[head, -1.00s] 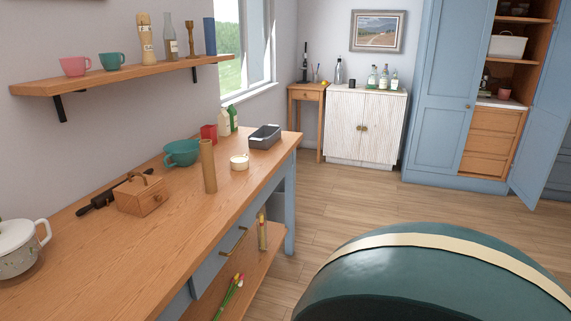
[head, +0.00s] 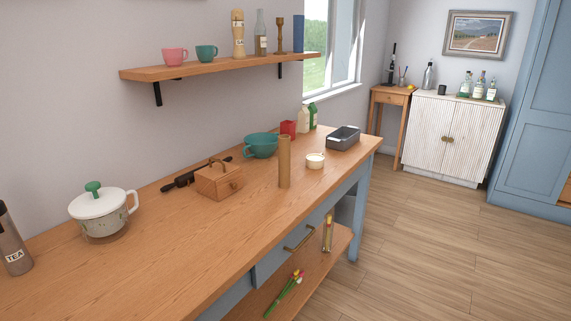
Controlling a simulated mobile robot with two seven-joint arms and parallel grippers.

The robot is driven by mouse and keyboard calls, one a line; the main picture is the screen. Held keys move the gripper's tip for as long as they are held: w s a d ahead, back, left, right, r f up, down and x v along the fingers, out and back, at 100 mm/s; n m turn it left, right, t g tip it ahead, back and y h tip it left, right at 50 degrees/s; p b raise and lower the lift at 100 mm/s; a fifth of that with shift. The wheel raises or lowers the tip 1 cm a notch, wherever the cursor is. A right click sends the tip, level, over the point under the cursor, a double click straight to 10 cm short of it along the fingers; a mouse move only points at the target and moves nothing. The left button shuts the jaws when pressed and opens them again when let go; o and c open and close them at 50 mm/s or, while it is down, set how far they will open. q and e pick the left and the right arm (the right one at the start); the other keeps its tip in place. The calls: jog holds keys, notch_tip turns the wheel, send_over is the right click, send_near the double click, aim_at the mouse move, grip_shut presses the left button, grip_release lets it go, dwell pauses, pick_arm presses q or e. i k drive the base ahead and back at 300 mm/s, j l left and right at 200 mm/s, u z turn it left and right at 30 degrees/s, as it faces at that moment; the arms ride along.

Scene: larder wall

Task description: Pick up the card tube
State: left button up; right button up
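The card tube (head: 284,162) is a plain brown cylinder standing upright on the wooden worktop (head: 150,255), near its front edge. It stands to the right of a small wooden box and to the left of a small cream pot. Its whole length shows, with nothing in front of it. Neither of my grippers shows in the head view.
Near the tube are the wooden box (head: 219,182), cream pot (head: 315,160), teal bowl (head: 261,145), red container (head: 288,130) and grey tin (head: 343,138). A lidded white pot (head: 104,215) stands left. A shelf (head: 220,66) hangs above. The front-left worktop and right-hand floor are clear.

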aim_at(284, 140)
jog(key=i+l+u, duration=0.1)
jog(key=i+l, duration=0.15)
jog(key=i+l+u, duration=0.1)
jog(key=l, duration=0.3)
jog(key=i+l+u, duration=0.1)
jog(key=i+l, duration=0.2)
jog(key=i+l+u, duration=0.1)
jog(key=l, duration=0.35)
jog(key=i+l+u, duration=0.1)
jog(key=i+l, duration=0.2)
jog(key=l, duration=0.1)
